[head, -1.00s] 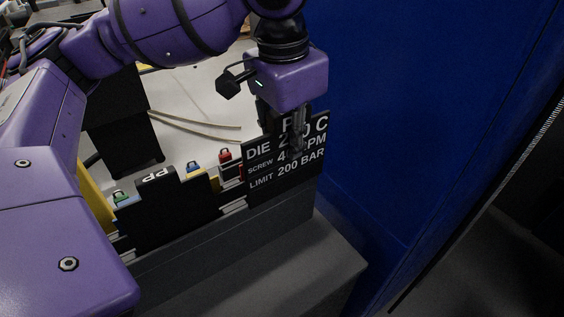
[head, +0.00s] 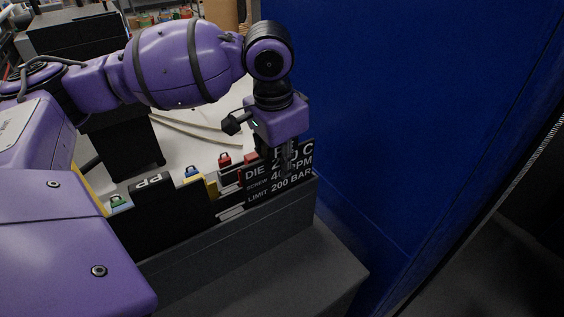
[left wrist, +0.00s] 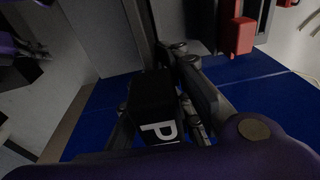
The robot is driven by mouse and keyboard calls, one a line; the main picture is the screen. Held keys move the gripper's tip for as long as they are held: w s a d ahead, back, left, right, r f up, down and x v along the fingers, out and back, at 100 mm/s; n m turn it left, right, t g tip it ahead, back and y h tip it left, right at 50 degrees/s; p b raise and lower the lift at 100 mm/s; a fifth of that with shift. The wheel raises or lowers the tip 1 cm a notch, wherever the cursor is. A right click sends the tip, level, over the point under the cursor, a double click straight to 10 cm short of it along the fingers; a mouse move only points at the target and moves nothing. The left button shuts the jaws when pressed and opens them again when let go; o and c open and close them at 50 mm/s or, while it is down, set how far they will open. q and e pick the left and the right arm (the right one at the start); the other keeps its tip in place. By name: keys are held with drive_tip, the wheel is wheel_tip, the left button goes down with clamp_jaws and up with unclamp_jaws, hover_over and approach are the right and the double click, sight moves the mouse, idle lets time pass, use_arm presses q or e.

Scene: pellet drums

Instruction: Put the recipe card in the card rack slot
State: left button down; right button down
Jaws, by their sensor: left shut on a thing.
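The recipe card (head: 258,185) is a black plate with white lines of text, including DIE, SCREW and LIMIT. It stands upright at the right end of the grey card rack (head: 240,239). Its lower edge is hidden behind the rack's front wall; how deep it sits I cannot tell. My left gripper (head: 276,165) points down and is shut on the card's upper part, covering some text. In the left wrist view, the card (left wrist: 152,95) shows as a dark block between the fingers with a white letter P. My right gripper is not in view.
A black card marked PP (head: 150,212) stands in the rack left of the held card. Green (head: 119,203), blue (head: 193,175) and red (head: 225,161) padlock-like pieces are behind. A blue wall (head: 400,120) rises close on the right.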

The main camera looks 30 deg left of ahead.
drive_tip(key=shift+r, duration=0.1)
use_arm(q)
drive_tip(key=c, duration=1.8)
unclamp_jaws()
drive_tip(key=shift+f, duration=0.1)
drive_tip(key=shift+o, duration=1.1)
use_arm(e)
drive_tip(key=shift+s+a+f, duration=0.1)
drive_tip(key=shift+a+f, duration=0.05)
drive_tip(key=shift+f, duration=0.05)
